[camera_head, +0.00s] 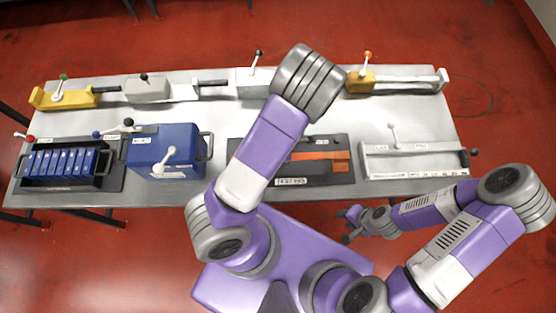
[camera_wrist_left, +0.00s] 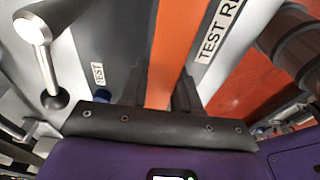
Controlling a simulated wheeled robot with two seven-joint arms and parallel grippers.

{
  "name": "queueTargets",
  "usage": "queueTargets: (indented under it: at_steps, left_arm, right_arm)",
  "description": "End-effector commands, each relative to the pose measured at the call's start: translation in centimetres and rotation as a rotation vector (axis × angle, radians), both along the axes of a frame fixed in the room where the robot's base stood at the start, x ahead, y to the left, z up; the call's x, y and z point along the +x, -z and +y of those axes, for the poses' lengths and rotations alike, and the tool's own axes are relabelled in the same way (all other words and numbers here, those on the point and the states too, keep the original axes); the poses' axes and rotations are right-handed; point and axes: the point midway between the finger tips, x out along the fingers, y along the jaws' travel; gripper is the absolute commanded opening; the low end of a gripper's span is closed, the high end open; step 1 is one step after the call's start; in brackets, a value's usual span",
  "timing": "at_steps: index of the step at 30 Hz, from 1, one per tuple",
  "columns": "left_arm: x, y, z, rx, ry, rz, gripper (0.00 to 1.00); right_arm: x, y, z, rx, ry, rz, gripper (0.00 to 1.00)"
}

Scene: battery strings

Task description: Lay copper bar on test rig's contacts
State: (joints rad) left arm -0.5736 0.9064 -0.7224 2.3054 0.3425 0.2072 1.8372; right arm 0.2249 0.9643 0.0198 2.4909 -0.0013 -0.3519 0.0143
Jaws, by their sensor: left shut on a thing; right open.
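The test rig (camera_head: 240,147) is a dark, labelled fixture at the near edge of the table, partly hidden behind my left arm. An orange, copper-coloured bar (camera_head: 328,160) shows over the rig's right half. In the left wrist view the bar (camera_wrist_left: 168,45) runs up from between the dark fingers of my left gripper (camera_wrist_left: 160,92), which is shut on it. Whether the bar touches the contacts cannot be told. My left gripper is hidden by the arm in the head view. My right gripper (camera_head: 349,224) is open and empty, off the table's near edge.
A blue box (camera_head: 150,150) with a white lever and a black tray (camera_head: 60,182) of blue cells stand left of the rig. A grey lever fixture (camera_head: 410,163) stands to its right. Yellow and grey lever devices line the back. The table's middle is mostly clear.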

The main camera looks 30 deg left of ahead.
Motion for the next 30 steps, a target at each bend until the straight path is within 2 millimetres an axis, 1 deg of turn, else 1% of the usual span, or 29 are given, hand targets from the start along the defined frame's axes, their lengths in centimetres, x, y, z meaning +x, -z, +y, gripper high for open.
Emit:
queueTargets:
  at_steps: [1,3,5,13,17,18,20,21,22,30]
  left_arm:
    - [-0.1,0.9,0.1,0.002,-0.001,0.003,0.00]
    - [0.0,1.9,0.0,0.001,0.000,0.003,0.00]
    - [-0.1,2.4,0.1,0.001,-0.001,0.003,0.00]
    - [0.0,2.5,0.0,0.001,0.000,-0.001,0.00]
    - [0.0,2.8,0.0,0.000,0.001,0.000,0.00]
    - [0.0,2.8,0.0,0.001,0.001,0.001,0.37]
    - [0.0,2.7,0.0,0.001,0.001,0.001,0.46]
    - [0.0,2.7,0.0,0.001,0.001,0.001,0.53]
    - [0.0,2.7,0.0,0.001,0.001,0.001,0.57]
    - [0.0,2.7,0.0,0.000,0.001,0.001,0.57]
  right_arm:
    - [0.0,0.4,0.0,0.000,0.000,0.000,0.41]
    - [0.0,0.6,0.0,0.000,0.000,0.000,0.41]
    - [0.0,0.7,0.0,0.000,0.000,0.000,0.41]
    - [0.0,0.7,0.0,0.000,0.000,0.000,0.41]
    - [0.0,1.0,0.0,0.000,0.000,0.000,0.41]
    - [0.0,0.9,0.0,0.000,0.000,0.000,0.41]
    - [0.0,0.9,0.0,0.000,0.000,0.000,0.41]
    - [0.0,0.9,0.0,0.000,0.000,0.000,0.41]
    - [0.0,0.9,0.0,0.000,0.000,0.000,0.41]
    - [0.0,0.8,0.0,0.000,0.000,0.000,0.41]
